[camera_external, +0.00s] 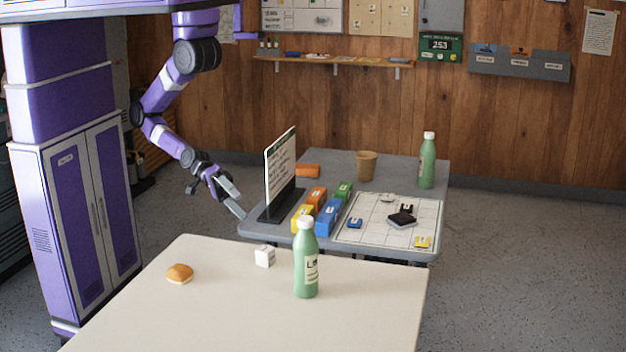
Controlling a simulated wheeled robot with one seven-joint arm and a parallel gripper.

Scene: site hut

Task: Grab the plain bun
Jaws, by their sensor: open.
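A small golden-brown bun (179,273) sits on the left part of the cream table (235,322) in the foreground. Its top looks plain. My gripper (240,203) hangs at the end of my purple arm, with its fingers apart and nothing between them. It is beside the left end of the grey table, beyond the cream table and well apart from the bun, up and to the right of it in the picture.
The grey table (332,166) behind holds an upright sign (281,172), coloured blocks (328,216), a cup (366,166), another green bottle (427,163) and a gridded board (372,231).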

